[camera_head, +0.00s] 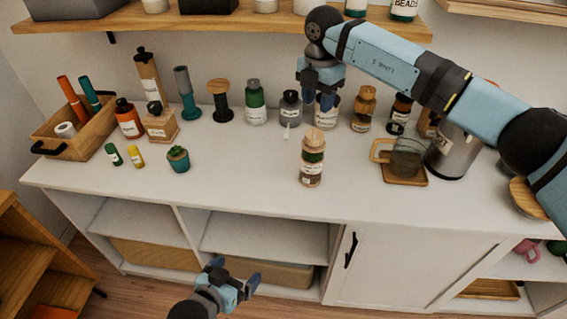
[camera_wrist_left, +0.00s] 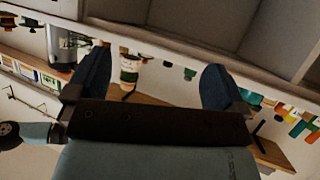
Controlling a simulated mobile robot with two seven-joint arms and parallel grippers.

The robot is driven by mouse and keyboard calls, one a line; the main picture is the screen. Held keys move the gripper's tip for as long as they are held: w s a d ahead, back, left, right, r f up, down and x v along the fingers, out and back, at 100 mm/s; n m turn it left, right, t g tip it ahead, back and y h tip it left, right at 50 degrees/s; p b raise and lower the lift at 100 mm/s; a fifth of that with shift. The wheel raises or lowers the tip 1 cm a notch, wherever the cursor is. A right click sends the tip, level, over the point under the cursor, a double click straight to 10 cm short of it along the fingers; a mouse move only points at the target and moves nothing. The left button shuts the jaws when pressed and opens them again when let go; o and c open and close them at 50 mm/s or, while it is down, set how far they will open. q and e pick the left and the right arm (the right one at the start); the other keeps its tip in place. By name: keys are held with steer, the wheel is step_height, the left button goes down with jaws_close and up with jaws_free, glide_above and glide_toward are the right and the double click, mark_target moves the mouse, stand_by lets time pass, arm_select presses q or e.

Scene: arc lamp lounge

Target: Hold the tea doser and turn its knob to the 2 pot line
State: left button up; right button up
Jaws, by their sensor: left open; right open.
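The tea doser (camera_head: 312,160) appears to be the clear jar with a wooden knob on top, green and brown contents and a label. It stands upright alone near the middle of the white cabinet top. What looks like it also shows between the fingers in the left wrist view (camera_wrist_left: 130,68). The 2 pot line is too small to make out. My left gripper (camera_head: 236,276) is open and empty, low in front of the cabinet, apart from the doser. My right gripper (camera_head: 319,99) is open, above and behind the doser, in front of a back-row jar.
Several jars, including a green one (camera_head: 255,103), line the back. A glass mug on a wooden coaster (camera_head: 404,181) and a silver canister (camera_head: 453,153) stand right of the doser. A small potted plant (camera_head: 178,160) is at left. The top around the doser is clear.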

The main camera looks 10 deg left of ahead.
mark_target(306, 156)
arm_select(q)
steer(key=w+d+r+m+t+h, duration=0.2)
steer(key=w+d+r+h, duration=0.15)
steer(key=w+r, duration=0.45)
steer(key=w+d+r+m+t+h, duration=0.15)
steer(key=w+d+r, duration=0.35)
steer(key=w, duration=0.5)
steer(key=shift+g, duration=0.25)
steer(key=x, duration=0.4)
steer(key=r+x, duration=0.1)
steer(key=x, duration=0.7)
steer(key=shift+w+r, duration=0.2)
steer(key=shift+w, duration=0.2)
steer(key=c, duration=1.3)
steer(key=shift+o, duration=0.2)
